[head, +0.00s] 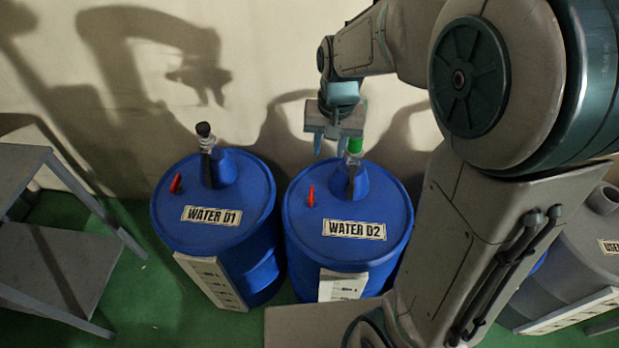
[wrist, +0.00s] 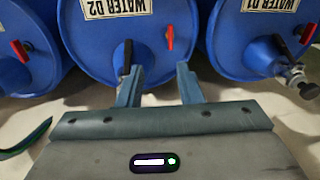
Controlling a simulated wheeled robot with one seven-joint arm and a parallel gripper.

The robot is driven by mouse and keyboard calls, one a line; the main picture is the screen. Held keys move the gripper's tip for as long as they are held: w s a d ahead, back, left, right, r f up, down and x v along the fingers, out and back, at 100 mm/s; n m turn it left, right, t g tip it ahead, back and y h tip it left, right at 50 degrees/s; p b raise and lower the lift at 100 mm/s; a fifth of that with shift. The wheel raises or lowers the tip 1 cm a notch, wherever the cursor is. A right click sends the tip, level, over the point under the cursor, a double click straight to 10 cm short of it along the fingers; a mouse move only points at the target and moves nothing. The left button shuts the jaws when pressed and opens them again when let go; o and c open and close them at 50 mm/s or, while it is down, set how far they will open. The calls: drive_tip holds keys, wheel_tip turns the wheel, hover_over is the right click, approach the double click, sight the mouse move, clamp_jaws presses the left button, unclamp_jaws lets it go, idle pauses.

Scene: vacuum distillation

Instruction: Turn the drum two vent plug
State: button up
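The blue drum labelled WATER D2 (head: 320,245) stands in the middle of the head view; its top also shows in the wrist view (wrist: 95,38). A red upright piece, apparently its vent plug (head: 311,197), sticks up left of its neck in the head view. The same red piece shows in the wrist view (wrist: 170,36), ahead of the fingers. A black handle (wrist: 124,58) is beside it, close to the left finger. My gripper (head: 329,146) is open and empty above the back of this drum. Its two fingers are apart in the wrist view (wrist: 159,70), with nothing between them.
The blue drum WATER D1 (head: 255,270) stands just left, with its own red piece (head: 176,184) and a black-capped fitting (head: 204,133). A green-capped fitting (head: 355,145) rises from drum two beside my gripper. A grey shelf (head: 45,250) is at left; a wall stands behind.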

drive_tip(key=b, duration=0.3)
approach(311, 193)
drive_tip(key=shift+m+g+h, duration=0.3)
drive_tip(key=f+b, duration=0.1)
drive_tip(key=f, duration=0.2)
drive_tip(key=f+b, duration=0.1)
drive_tip(key=f, duration=0.1)
drive_tip(key=f+b, duration=0.1)
drive_tip(key=f, duration=0.2)
drive_tip(key=shift+w+a+f, duration=0.2)
drive_tip(key=shift+a+f, duration=0.05)
drive_tip(key=shift+f, duration=0.05)
clamp_jaws()
